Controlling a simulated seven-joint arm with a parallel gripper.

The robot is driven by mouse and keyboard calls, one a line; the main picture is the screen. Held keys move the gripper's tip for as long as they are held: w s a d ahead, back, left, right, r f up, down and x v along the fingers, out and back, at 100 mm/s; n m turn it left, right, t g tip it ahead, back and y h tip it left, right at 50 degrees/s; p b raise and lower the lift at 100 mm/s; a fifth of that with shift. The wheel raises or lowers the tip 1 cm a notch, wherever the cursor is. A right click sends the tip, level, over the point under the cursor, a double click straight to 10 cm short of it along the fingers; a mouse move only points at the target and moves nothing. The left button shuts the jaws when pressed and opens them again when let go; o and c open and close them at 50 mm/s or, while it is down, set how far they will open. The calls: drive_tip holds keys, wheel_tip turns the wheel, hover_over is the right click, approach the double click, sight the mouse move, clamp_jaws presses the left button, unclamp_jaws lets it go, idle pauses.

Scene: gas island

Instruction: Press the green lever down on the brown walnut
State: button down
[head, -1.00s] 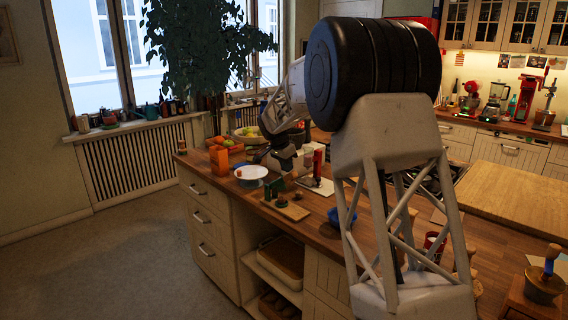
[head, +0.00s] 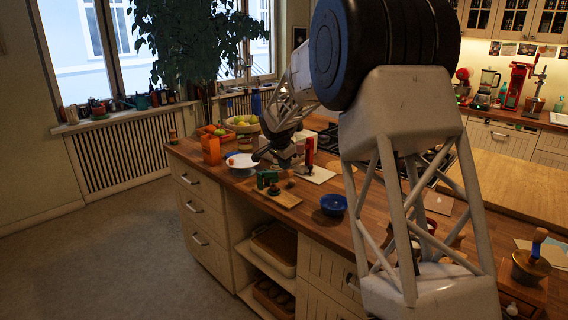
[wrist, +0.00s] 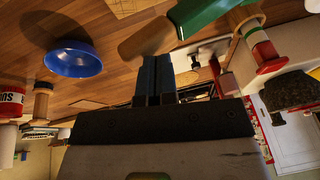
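The green lever (head: 268,178) belongs to a small device on a wooden board (head: 288,199) near the counter's front edge. In the wrist view the green lever (wrist: 205,14) is large at the top, near a cream-and-red ringed part. A small brown lump (head: 290,184) beside the green part may be the walnut; it is too small to be sure. My gripper (wrist: 157,62) shows two blue fingers side by side, closed with nothing visible between them. In the head view it hangs above and behind the device, apart from the board; its tips are hard to make out.
A blue bowl (head: 333,205) stands right of the board; it also shows in the wrist view (wrist: 73,59). A red bottle (head: 309,152) is close behind my gripper.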

idle(0.4)
drive_tip(key=shift+w+a+r, duration=0.2)
drive_tip(key=shift+r, duration=0.45)
drive_tip(key=r, duration=0.3)
drive_tip(key=shift+w+a+r, duration=0.1)
drive_tip(key=shift+w+a, duration=0.15)
drive_tip(key=shift+a, duration=0.1)
drive_tip(key=s+d+v, duration=0.1)
drive_tip(key=v, duration=0.8)
drive_tip(key=shift+a, duration=0.15)
